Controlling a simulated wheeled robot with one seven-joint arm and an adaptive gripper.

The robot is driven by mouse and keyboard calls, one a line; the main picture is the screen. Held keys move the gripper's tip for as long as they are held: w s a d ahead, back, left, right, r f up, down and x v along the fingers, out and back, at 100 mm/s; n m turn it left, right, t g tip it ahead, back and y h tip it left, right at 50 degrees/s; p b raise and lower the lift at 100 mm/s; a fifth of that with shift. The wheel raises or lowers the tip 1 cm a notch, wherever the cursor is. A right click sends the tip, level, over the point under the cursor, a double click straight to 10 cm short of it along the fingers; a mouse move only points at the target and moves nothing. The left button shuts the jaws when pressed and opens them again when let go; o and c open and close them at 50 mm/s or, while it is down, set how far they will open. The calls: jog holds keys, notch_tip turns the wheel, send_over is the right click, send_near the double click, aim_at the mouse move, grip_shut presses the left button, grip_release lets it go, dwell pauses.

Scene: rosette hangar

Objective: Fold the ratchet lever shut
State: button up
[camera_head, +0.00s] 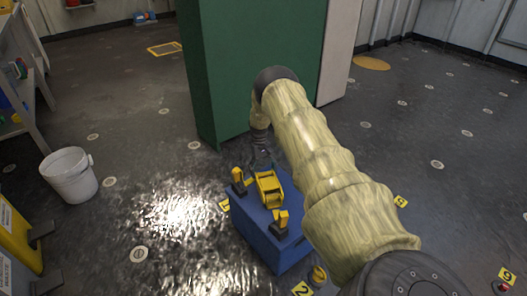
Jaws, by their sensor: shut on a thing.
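A yellow ratchet (269,190) sits on top of a blue box (262,236) on the floor, in the middle of the head view. Its lever seems to be the yellow part at the far end, small and partly hidden. My gripper (262,164) points down from my arm at that far end, shut on the ratchet lever. The fingers are dark and small here, so their exact hold on the lever is hard to see.
Two yellow-and-black fittings stand on the box, at its left (238,181) and front (281,222). A tall green cabinet (252,80) rises close behind. A white bucket (68,176) stands at left. The wet floor between bucket and box is clear.

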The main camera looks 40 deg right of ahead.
jog(key=shift+s+f, duration=0.2)
jog(key=shift+f, duration=0.35)
jog(key=o, duration=1)
jog(key=shift+o, duration=1)
jog(key=shift+d+f, duration=0.1)
jog(key=shift+f, duration=0.15)
jog(key=v, duration=1.2)
jog(key=shift+r, duration=0.25)
jog(key=shift+w, duration=0.1)
